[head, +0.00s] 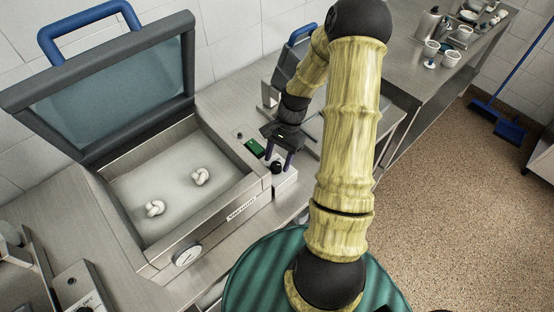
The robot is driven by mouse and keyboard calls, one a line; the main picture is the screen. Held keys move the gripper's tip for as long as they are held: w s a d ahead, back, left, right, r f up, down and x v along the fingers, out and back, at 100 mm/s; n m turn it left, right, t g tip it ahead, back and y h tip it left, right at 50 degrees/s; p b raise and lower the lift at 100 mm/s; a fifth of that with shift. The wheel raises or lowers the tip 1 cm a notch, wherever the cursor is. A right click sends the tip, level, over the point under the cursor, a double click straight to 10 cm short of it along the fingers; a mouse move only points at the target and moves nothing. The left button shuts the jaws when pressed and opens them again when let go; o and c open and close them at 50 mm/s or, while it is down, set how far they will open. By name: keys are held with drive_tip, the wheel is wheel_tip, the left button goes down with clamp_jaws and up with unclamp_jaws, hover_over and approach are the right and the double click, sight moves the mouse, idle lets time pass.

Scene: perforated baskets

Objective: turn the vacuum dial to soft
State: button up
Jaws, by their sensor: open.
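A vacuum machine with its lid raised stands at the left. A small black knob (277,168) sits on a pale block at the machine's right front corner; its markings are too small to read. My gripper (277,162) points down at this knob, with its two dark purple fingers apart, one on each side of it in the picture. I cannot tell whether the fingers touch the knob. A round white dial face (187,254) with a dark pointer is on the machine's front, below and left of a "vacuum" label (241,208).
Two white knotted pieces (155,208) (201,176) lie in the open chamber. The raised lid (110,90) has a blue handle. A green display (254,147) is left of my gripper. Another metal box (82,288) with a knob is at bottom left. Cups (431,48) stand farther right.

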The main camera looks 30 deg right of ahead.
drive_tip(key=shift+x, duration=0.75)
drive_tip(key=c, duration=1)
